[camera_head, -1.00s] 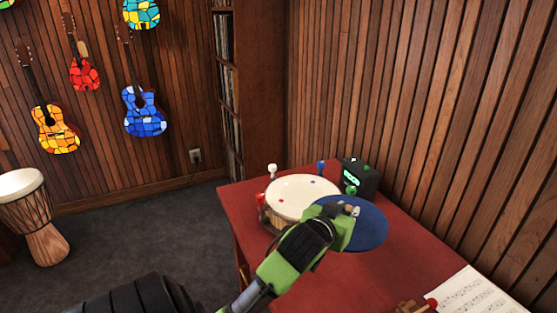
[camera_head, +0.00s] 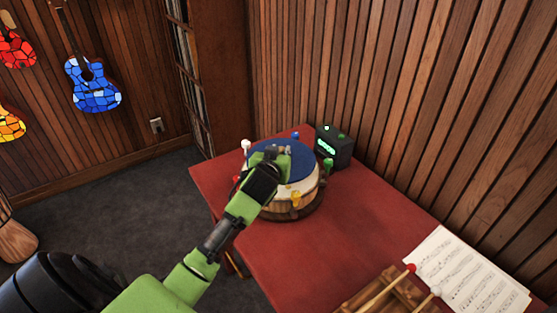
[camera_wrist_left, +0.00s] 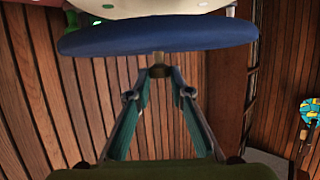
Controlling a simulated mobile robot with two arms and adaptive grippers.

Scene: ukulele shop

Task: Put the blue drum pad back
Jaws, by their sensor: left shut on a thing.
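The blue drum pad (camera_head: 298,158) is a flat round disc over the top of the drum (camera_head: 290,207), covering most of its cream head. My left gripper (camera_head: 270,156) is at the pad's near left side, shut on a small stub of it. In the left wrist view, the pad (camera_wrist_left: 160,40) spans the top, with its stub between the fingertips of my left gripper (camera_wrist_left: 160,72). The cream drum head (camera_wrist_left: 150,8) is just beyond the pad; I cannot tell whether they touch. My right gripper is not in view.
Coloured pegs stand around the drum, including a white one (camera_head: 246,146) and a yellow one (camera_head: 295,199). A black box with green lights (camera_head: 333,146) is behind right. Sheet music (camera_head: 465,270) and a wooden instrument with mallets (camera_head: 385,290) lie front right. The red tabletop (camera_head: 330,245) between is clear.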

